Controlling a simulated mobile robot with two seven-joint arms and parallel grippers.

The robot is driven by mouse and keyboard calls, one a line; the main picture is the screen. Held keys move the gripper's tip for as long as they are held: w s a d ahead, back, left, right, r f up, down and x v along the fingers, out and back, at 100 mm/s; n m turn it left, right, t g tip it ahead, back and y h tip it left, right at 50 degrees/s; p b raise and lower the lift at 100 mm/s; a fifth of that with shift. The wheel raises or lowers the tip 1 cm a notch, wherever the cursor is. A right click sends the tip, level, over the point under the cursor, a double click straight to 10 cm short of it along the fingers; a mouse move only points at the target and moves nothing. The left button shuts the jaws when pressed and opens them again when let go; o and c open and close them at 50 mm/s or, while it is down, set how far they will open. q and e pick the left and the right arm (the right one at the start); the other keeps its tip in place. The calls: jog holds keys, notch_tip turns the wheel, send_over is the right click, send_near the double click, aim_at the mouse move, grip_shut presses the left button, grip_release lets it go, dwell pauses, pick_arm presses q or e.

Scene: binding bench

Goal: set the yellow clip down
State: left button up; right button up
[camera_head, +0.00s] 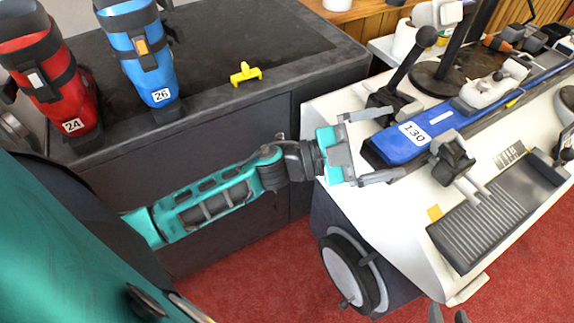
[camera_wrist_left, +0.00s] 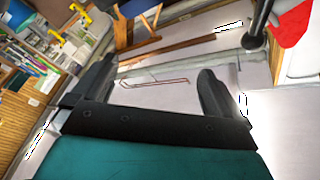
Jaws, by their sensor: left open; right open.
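The yellow clip (camera_head: 245,74) rests on the dark bench top (camera_head: 290,45), near its front edge, with no gripper touching it. My left gripper (camera_head: 394,142) is to the right of the clip and lower in the head view, beside the near end of a blue ski marked 130 (camera_head: 440,122). Its fingers are spread with nothing held between them. The left wrist view also shows the open fingers (camera_wrist_left: 155,78), with a pale surface beyond. My right gripper (camera_head: 448,315) shows only as two separated fingertips at the bottom edge, with nothing seen between them.
A red boot marked 24 (camera_head: 50,85) and a blue boot marked 26 (camera_head: 145,60) stand left of the clip. The white bench (camera_head: 405,205) holds clamps, a black lever (camera_head: 410,60) and a ridged dark tray (camera_head: 490,220). The dark top right of the clip is clear.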

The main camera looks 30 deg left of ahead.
pick_arm(q)
jog(key=s+a+f+n+g+y, duration=0.1)
jog(key=s+a+f+n+y, duration=0.4)
jog(key=f, duration=0.5)
jog(key=s+a+f+n+g+y, duration=0.1)
jog(key=s+a+f+n+y, duration=0.4)
jog(key=s+f+n+y, duration=0.3)
notch_tip(320, 180, down, 3)
jog(key=n, duration=0.2)
jog(key=shift+s+r+n, duration=0.15)
jog(key=shift+r+n, duration=0.05)
jog(key=shift+n, duration=0.1)
